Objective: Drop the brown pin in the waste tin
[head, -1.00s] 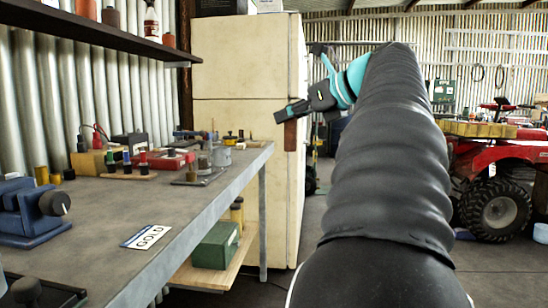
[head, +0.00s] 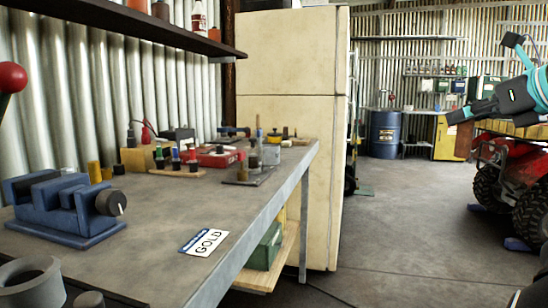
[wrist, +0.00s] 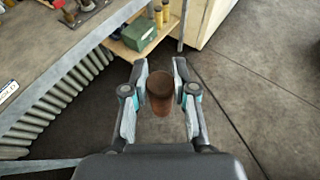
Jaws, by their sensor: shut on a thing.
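The brown pin (wrist: 160,88) is a dark brown cylinder, seen from its end in the wrist view. My gripper (wrist: 160,78) is shut on it, with one finger on each side, clear of the bench and above open floor. No container is plainly marked as the waste tin. A small grey tin-like vessel (head: 270,154) stands at the bench's far end.
A red quad (head: 525,190) is at right, a blue drum (head: 385,133) far back. The middle floor is clear.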

